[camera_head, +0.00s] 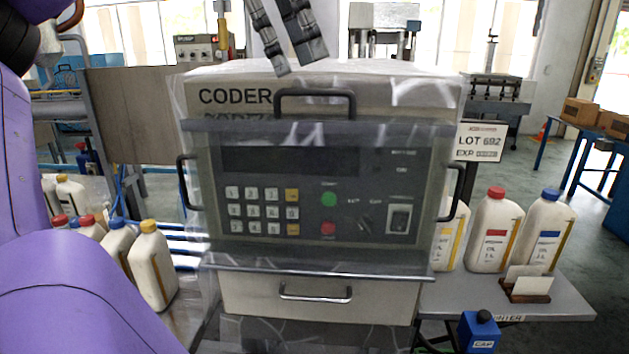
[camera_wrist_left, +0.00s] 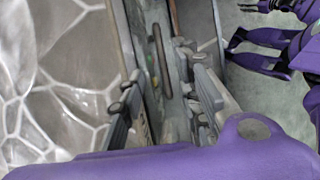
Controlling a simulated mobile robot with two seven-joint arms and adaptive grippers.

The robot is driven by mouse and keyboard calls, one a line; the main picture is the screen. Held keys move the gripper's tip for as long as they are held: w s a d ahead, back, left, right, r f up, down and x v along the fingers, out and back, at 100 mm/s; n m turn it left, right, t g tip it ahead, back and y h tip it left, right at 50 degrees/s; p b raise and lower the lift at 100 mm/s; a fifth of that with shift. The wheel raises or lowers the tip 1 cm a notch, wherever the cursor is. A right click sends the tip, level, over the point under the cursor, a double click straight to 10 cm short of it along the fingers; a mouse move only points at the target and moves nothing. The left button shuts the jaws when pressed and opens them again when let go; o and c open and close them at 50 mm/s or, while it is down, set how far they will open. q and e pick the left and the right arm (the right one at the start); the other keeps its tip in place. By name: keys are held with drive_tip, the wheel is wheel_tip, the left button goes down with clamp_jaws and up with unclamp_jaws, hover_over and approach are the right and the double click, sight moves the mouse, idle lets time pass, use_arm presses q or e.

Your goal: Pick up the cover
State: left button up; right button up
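The coder machine (camera_head: 270,190) stands in the middle of the head view, with a keypad and a green and a red button. A clear, see-through cover (camera_head: 425,92) with white glints appears to lie over it. A black handle (camera_head: 315,92) rises at its upper middle, and dark handles sit at both sides. My left gripper (camera_head: 298,66) hangs fingers-down just above the black handle, apart from it in the picture. Its two fingers are spread and nothing shows between them. The spread fingers also show in the left wrist view (camera_wrist_left: 165,95).
Several white bottles (camera_head: 494,230) with coloured caps stand on the right table, and more (camera_head: 150,265) stand at the left. My purple left arm fills the left edge.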

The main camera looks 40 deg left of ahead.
use_arm(q)
drive_tip(key=shift+s+p+x, duration=0.2)
drive_tip(key=shift+p+x, duration=0.25)
drive_tip(key=shift+x, duration=2.3)
clamp_jaws()
